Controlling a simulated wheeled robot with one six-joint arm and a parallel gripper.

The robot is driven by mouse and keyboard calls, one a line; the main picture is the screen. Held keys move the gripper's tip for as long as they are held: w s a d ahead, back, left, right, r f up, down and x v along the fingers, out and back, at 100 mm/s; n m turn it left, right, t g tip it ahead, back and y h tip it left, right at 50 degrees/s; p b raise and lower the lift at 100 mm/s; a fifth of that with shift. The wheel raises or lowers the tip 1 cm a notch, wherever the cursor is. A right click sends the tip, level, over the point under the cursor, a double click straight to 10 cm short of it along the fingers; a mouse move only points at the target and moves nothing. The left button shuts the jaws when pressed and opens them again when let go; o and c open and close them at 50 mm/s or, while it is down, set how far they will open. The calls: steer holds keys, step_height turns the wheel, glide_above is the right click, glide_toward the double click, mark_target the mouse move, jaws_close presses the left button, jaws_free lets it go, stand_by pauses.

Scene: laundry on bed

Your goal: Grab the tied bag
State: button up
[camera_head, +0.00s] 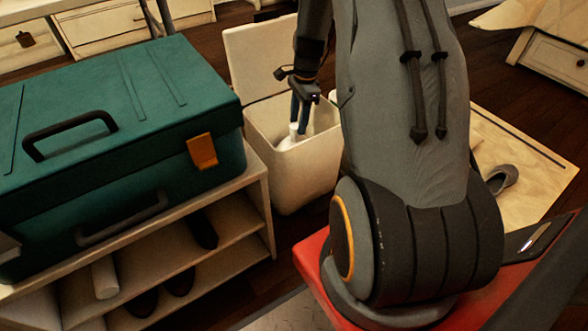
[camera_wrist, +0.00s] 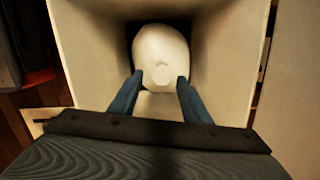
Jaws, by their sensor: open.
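A white tied bag (camera_wrist: 161,58) sits inside an open cream bin (camera_head: 283,192). In the wrist view the bag is rounded, with a small round knot-like patch on its near side. In the head view only a small white part of the bag (camera_head: 290,143) shows behind the bin's front wall. My gripper (camera_head: 299,125) reaches down into the bin from above. In the wrist view its two blue fingers (camera_wrist: 156,80) are open, one on each side of the bag's near end. I cannot tell whether they touch it. The lower part of the bag is hidden.
The bin's lid (camera_head: 262,60) stands raised at the back. A teal toolbox (camera_head: 90,110) rests on a cream shoe shelf (camera_head: 262,215) left of the bin. A light wooden board (camera_head: 535,165) with a grey shoe (camera_head: 502,179) lies to the right.

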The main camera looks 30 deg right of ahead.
mark_target(293, 143)
steer(key=shift+w+a+f+b, duration=0.1)
steer(key=shift+a+f+b, duration=0.1)
steer(key=shift+f+b, duration=0.6)
steer(key=shift+w+a+f+b, duration=0.15)
steer(key=shift+f+b, duration=0.2)
steer(key=shift+f, duration=0.8)
steer(key=shift+a+f+b, duration=0.2)
steer(key=shift+f+b, duration=0.4)
steer(key=shift+f, duration=0.35)
jaws_close()
steer(key=shift+r, duration=0.1)
